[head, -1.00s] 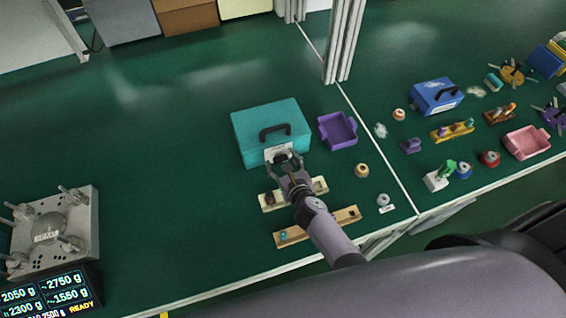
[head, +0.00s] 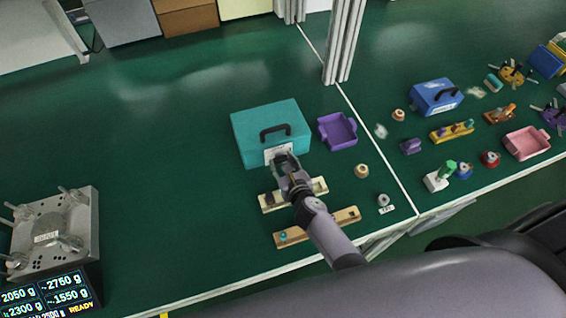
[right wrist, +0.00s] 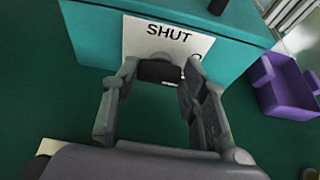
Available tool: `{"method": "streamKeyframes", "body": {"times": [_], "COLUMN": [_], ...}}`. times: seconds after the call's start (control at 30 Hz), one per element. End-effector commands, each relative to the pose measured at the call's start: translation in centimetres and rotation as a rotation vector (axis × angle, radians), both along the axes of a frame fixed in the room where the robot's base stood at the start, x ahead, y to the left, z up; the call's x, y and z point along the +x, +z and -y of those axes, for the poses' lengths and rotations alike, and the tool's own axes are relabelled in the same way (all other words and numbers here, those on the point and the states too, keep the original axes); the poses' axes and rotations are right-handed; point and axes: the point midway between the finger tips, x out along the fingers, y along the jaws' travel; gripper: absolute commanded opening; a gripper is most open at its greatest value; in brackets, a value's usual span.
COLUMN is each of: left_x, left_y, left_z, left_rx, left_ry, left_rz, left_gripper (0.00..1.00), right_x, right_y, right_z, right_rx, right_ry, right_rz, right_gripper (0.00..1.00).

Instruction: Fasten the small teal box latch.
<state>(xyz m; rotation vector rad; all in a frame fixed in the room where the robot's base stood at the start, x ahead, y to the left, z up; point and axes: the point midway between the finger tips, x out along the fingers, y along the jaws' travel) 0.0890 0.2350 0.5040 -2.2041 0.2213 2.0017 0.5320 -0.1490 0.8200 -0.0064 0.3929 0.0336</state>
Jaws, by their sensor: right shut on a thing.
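The teal box (head: 255,127) stands on the green bench with its lid down and a black handle (head: 274,131) on top. A white label reading "SHUT" (right wrist: 170,35) is on its front face. The right wrist view shows the dark latch (right wrist: 158,72) low on that label. My right gripper (head: 286,160) is at the box front, its fingers on either side of the latch and shut on it. The fingers partly cover the latch and the label's lower text, so I cannot tell whether the latch is fastened. My left gripper is not in view.
A purple tray (head: 338,131) stands close right of the box. Two peg strips, one cream (head: 320,186) and one tan (head: 345,217), lie under my right arm. A brass-coloured part (head: 361,171) lies right of them.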

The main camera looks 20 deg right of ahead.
Motion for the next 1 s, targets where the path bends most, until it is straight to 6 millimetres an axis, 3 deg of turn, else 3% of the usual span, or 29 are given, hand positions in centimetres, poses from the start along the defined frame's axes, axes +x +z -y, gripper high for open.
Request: {"method": "streamKeyframes", "body": {"times": [0.17, 0.53, 0.87, 0.9, 1.0], "left_x": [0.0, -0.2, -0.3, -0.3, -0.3], "left_y": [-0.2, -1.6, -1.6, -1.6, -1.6], "left_z": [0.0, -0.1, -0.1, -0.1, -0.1], "left_rx": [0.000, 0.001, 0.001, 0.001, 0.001], "left_ry": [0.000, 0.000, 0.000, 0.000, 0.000], "left_rz": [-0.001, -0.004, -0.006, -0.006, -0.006], "left_gripper": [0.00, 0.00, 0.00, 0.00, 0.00], "right_x": [0.0, 0.0, -0.1, -0.1, -0.1], "right_y": [-0.1, -0.3, -0.1, -0.1, -0.1], "right_z": [-0.1, -0.5, -0.5, -0.5, -0.5], "right_rx": [-0.033, -0.346, -0.374, -0.373, -0.373], "right_ry": [0.001, 0.001, 0.001, 0.001, 0.001], "right_rz": [0.001, 0.012, 0.012, 0.012, 0.012], "right_gripper": [0.12, 0.12, 0.12, 0.40, 0.47]}}
